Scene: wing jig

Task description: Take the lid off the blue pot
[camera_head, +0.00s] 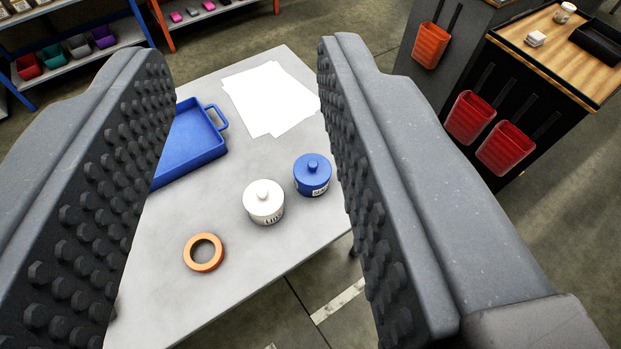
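The blue pot (313,187) stands upright on the grey table, near the table's right edge. Its blue lid (312,166), with a small round knob on top, sits on it. A pale label with dark lettering shows on the pot's front. My gripper (245,75) is open and empty, its two studded dark grey fingers wide apart. It is above the table, and the blue pot shows between the fingers, close beside the right one in the picture. Nothing touches the pot's lid.
A white lidded pot (264,205) stands just left of the blue pot. An orange tape ring (204,252), a blue tray (190,148) and white paper sheets (268,98) lie on the table (240,285). A wooden-topped bench (540,45) with red bins stands at right.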

